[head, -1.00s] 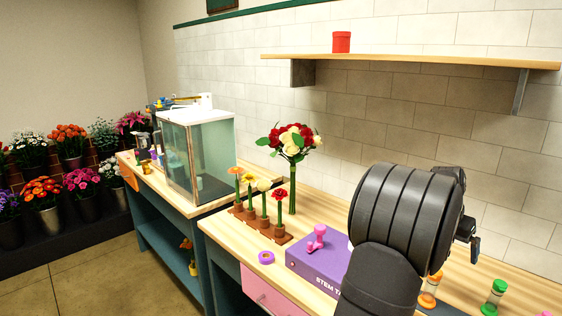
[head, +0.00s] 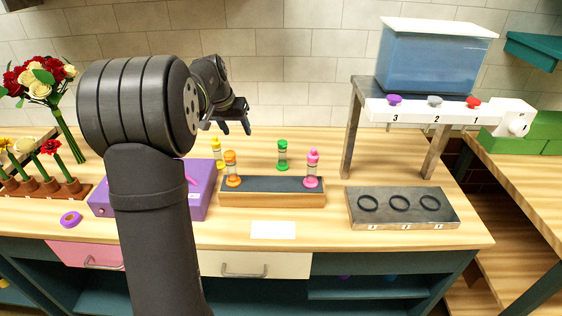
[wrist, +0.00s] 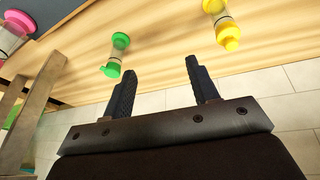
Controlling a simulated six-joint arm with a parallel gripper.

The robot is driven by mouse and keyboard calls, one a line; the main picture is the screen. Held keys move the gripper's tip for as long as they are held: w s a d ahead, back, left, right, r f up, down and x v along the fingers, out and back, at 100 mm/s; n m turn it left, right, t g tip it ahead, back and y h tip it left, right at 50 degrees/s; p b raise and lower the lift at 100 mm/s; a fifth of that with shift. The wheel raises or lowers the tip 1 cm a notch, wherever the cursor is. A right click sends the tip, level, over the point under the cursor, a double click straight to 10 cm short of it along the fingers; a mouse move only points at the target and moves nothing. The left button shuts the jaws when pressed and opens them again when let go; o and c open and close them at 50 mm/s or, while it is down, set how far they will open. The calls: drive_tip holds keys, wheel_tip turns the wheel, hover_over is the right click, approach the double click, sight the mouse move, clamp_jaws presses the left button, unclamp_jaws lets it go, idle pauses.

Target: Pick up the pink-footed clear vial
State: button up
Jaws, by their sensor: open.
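The pink-footed clear vial (head: 312,168) stands upright at the right end of a wooden rack with a dark top. It also shows in the wrist view at the upper left corner (wrist: 12,38), partly cut off by the frame. My gripper (head: 236,128) is open and empty, above and behind the rack, to the left of the pink vial. In the wrist view its two fingers (wrist: 162,85) are spread apart with nothing between them. A green-capped vial (head: 283,155) and a yellow one (head: 217,153) stand behind the rack. An orange one (head: 232,169) stands at its left end.
The rack (head: 265,199) sits mid-counter, with a purple box (head: 199,190) to its left. A metal tray with three rings (head: 440,209) lies to its right. A blue tank on a metal stand (head: 347,140) rises behind that. A white card (head: 273,230) lies in front.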

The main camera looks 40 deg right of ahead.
drive_tip(key=s+d+r, duration=0.2)
drive_tip(key=s+r, duration=0.1)
drive_tip(key=s, duration=0.4)
drive_tip(key=s+d+r, duration=0.3)
drive_tip(key=s, duration=0.4)
drive_tip(key=n+t, duration=0.2)
approach(313, 157)
drive_tip(key=shift+y, duration=0.3)
drive_tip(key=x, duration=1.3)
drive_tip(key=shift+w+d, duration=0.2)
drive_tip(key=shift+d, duration=0.25)
clamp_jaws()
